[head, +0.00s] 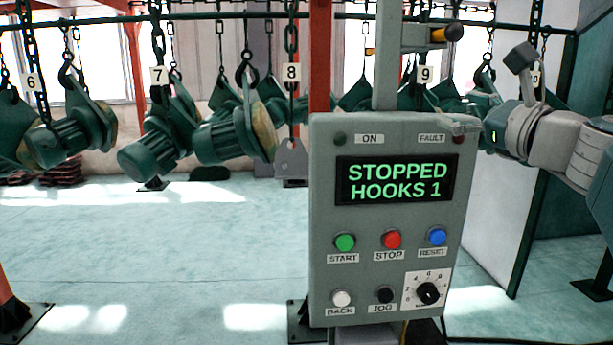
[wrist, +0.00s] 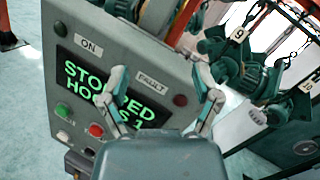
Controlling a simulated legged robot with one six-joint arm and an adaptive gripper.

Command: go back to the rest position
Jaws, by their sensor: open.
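My gripper (head: 462,126) reaches in from the right in the head view, its fingertips by the upper right corner of the grey control panel (head: 325,230), near the FAULT lamp (head: 457,138). In the wrist view my gripper (wrist: 161,75) has its two fingers spread apart with nothing between them. The panel face lies just beyond the fingers there; I cannot tell whether they touch it. The display (head: 391,180) reads STOPPED, HOOKS 1. Green START (head: 345,242), red STOP (head: 392,239) and blue RESET (head: 436,236) buttons sit below it.
Green hoist parts (head: 235,135) hang on chains from an overhead rail (head: 220,17), with number tags 6 to 9 visible. Orange posts (head: 320,60) stand behind. A white wall panel (head: 510,200) is at the right. The pale floor (head: 180,245) at left is largely clear.

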